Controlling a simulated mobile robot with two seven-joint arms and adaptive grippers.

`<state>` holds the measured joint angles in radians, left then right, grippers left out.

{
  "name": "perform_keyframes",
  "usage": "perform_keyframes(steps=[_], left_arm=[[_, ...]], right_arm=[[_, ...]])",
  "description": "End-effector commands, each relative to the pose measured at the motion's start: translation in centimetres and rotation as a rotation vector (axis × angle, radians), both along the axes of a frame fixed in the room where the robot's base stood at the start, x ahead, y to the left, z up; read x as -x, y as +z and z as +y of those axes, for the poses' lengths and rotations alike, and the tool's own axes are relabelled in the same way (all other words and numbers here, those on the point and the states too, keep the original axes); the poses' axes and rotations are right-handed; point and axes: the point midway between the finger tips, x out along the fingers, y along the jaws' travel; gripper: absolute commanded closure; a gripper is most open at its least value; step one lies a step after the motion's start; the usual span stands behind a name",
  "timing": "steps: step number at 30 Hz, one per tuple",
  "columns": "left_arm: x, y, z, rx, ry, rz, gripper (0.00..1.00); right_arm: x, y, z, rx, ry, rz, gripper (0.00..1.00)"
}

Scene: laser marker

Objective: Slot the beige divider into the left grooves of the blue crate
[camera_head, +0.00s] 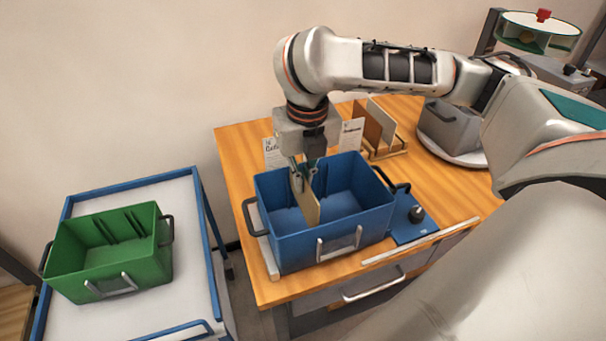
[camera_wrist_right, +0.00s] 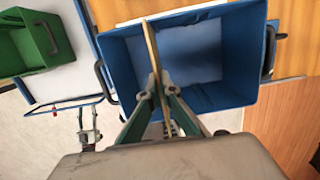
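The blue crate (camera_head: 288,245) stands on the wooden table, open at the top. The beige divider (camera_head: 307,202) is upright inside the crate, left of its middle in the head view. My right gripper (camera_head: 303,176) comes down from above and is shut on the divider's upper edge. In the right wrist view the divider (camera_wrist_right: 152,45) stands between the fingertips (camera_wrist_right: 158,82) and reaches into the blue crate (camera_wrist_right: 236,75). The crate's left grooves cannot be made out, so I cannot tell whether the divider sits in them. My left gripper is not in view.
A green crate (camera_head: 112,262) sits on a blue-framed cart (camera_head: 192,300) at the left. A rack with brown and white panels (camera_head: 385,148) and a grey bin (camera_head: 448,128) stand behind the blue crate. A blue plate with a black knob (camera_head: 416,214) lies to its right.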

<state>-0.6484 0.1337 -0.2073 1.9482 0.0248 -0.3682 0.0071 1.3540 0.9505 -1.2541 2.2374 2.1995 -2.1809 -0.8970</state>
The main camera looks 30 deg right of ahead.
Motion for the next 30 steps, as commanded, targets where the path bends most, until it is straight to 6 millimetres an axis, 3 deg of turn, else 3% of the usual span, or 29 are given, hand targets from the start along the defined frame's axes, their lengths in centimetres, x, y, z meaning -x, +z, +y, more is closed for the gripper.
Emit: perform_keyframes(steps=[30], left_arm=[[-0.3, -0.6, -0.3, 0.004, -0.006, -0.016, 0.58]], right_arm=[[0.1, -5.6, 0.0, 0.001, 0.001, 0.002, 1.0]])
